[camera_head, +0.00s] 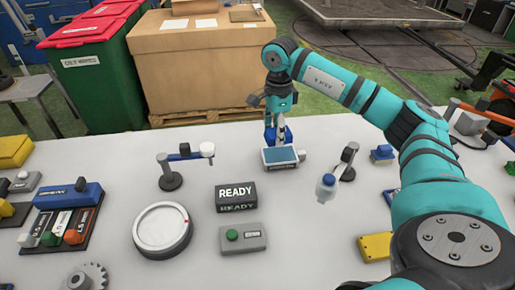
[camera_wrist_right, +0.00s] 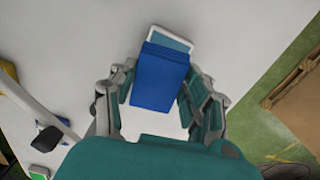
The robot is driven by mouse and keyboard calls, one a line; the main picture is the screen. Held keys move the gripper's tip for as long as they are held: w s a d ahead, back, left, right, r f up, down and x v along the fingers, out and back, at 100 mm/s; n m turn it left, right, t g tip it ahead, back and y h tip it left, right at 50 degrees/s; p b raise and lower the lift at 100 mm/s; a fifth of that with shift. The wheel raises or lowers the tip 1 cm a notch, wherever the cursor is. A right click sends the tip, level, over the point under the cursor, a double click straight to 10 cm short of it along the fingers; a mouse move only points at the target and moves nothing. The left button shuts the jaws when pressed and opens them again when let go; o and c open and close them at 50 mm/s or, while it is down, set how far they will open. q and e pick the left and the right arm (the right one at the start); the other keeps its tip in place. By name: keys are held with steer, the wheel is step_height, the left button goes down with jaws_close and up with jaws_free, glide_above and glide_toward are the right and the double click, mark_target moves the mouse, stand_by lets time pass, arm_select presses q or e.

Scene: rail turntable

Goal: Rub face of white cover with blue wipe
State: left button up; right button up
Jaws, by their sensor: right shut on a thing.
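My right gripper (camera_head: 280,118) is at the far middle of the white table, pointing down. It is shut on the blue wipe (camera_wrist_right: 160,78), a blue block between its fingers in the right wrist view. In the head view the wipe (camera_head: 288,134) shows just behind and above a small pale tray with a blue top (camera_head: 283,156); I cannot tell whether they touch. Which is the white cover is unclear.
A READY display (camera_head: 236,197) and a green-button box (camera_head: 242,237) stand mid-table. Another post (camera_head: 345,163) with a blue-and-white bottle-like piece (camera_head: 326,187) is at the right. A switch rack (camera_head: 64,225) is at the left. A cardboard box (camera_head: 200,70) stands beyond the table.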

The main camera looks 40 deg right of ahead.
mark_target(277, 154)
steer(key=shift+w+d+f+m, duration=0.2)
steer(key=shift+d+f+m, duration=0.2)
steer(key=shift+d+m, duration=0.3)
arm_select(q)
steer(key=shift+w+d+f, duration=0.1)
steer(key=shift+w, duration=0.75)
arm_select(e)
steer(key=shift+r, duration=0.1)
step_height(277, 154, down, 3)
steer(key=shift+f+b, duration=0.2)
steer(key=shift+b, duration=0.75)
arm_select(q)
steer(key=shift+s+f+b, duration=0.15)
steer(key=shift+f+b, duration=0.05)
steer(key=shift+f, duration=0.5)
steer(key=shift+s+f+b, duration=0.1)
steer(key=shift+f+b, duration=0.1)
steer(key=shift+f, duration=0.5)
arm_select(e)
steer(key=shift+f, duration=0.75)
arm_select(q)
steer(key=shift+f+b, duration=0.35)
arm_select(e)
steer(key=shift+f, duration=0.6)
arm_select(q)
steer(key=shift+r, duration=0.1)
arm_select(e)
steer(key=shift+r, duration=0.1)
